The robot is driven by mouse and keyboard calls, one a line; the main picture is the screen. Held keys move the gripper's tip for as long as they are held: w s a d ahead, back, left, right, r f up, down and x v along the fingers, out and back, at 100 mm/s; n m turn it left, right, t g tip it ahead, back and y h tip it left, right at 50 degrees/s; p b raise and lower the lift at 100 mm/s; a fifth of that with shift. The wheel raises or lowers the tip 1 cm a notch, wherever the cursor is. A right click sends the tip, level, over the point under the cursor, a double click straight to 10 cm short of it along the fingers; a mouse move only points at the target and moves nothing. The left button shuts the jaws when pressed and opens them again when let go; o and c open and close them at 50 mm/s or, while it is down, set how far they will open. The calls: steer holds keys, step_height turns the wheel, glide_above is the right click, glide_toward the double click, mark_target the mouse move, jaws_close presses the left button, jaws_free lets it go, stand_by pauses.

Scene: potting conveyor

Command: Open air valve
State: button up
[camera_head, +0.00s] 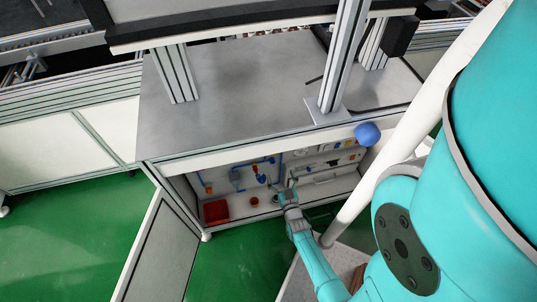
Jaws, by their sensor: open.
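Blue air piping (236,178) runs along the back wall of an open cabinet under the grey worktop. Small red and orange fittings (260,174) sit on this piping. I cannot tell which of them is the air valve or how its handle is turned. My gripper (281,186) is open at the cabinet's front opening, just right of and below these fittings. It looks empty. It is too small in the picture to tell whether a finger touches anything.
A red bin (215,211) and a small orange-red pot (254,202) stand on the cabinet floor. An open cabinet door (160,249) juts out at the left. A blue ball (367,133) is at the worktop's right front edge. Green floor (75,245) is clear at left.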

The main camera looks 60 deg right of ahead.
steer(key=x, duration=1)
steer(key=shift+w+d, duration=0.2)
steer(key=shift+w, duration=0.05)
steer(key=shift+c, duration=0.2)
steer(key=c, duration=1.1)
